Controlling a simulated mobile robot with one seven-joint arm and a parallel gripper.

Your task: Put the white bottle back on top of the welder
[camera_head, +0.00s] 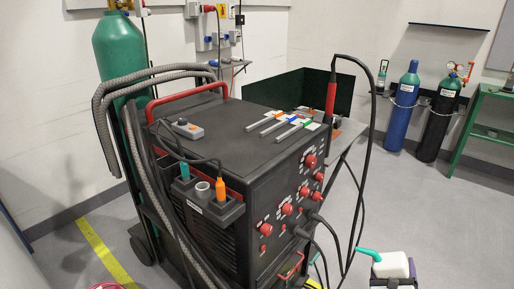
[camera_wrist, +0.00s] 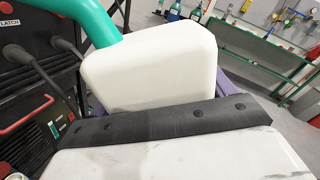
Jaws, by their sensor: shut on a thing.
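The white bottle (camera_head: 391,265) has a teal spout and shows at the lower right in the head view, in front of and to the right of the welder, below its top. My gripper (camera_head: 394,279) is shut on it, partly cut off by the frame's bottom edge. In the wrist view the bottle (camera_wrist: 152,65) fills the middle, with its teal spout at upper left. The welder (camera_head: 225,134) is a black box with red handles and a flat top. Its front panel also shows at the left of the wrist view (camera_wrist: 40,95).
A grey control box (camera_head: 187,128) and several tools with coloured parts (camera_head: 285,125) lie on the welder's top; its middle is bare. A torch (camera_head: 331,95) with a looping cable stands at its right. A green gas cylinder (camera_head: 120,50) and hoses stand at its left.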

